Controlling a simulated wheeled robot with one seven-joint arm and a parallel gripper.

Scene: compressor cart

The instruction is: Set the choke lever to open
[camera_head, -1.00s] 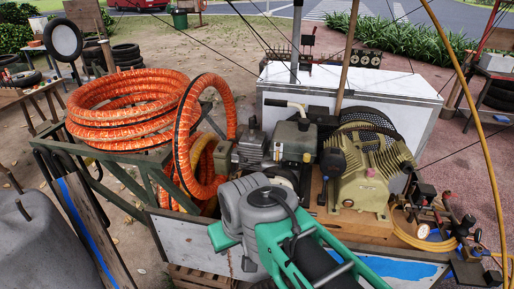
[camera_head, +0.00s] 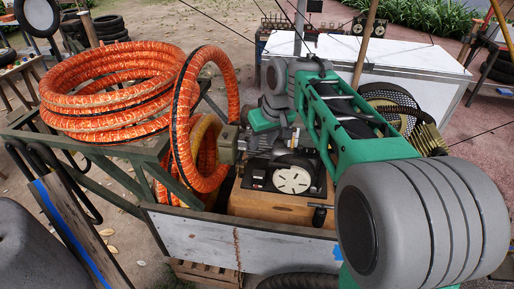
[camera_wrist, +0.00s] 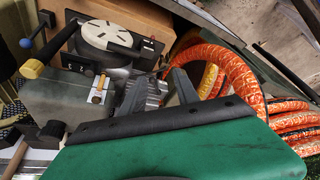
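The engine on the cart shows a round white slotted disc (camera_head: 292,180) at its front; the disc is also in the wrist view (camera_wrist: 108,35). In the wrist view a small tan lever (camera_wrist: 99,88) stands on a pale plate on the engine's grey housing. A lever with a yellow knob (camera_wrist: 32,69) and one with a blue knob (camera_wrist: 25,43) are at the left. I cannot tell for certain which is the choke lever. My gripper (camera_wrist: 158,84) has its fingers apart, to the right of the tan lever, with ridged metal beyond. In the head view my arm hides much of the engine.
A white chest (camera_head: 385,60) stands behind. The cart's pale side panel (camera_head: 240,240) is in front.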

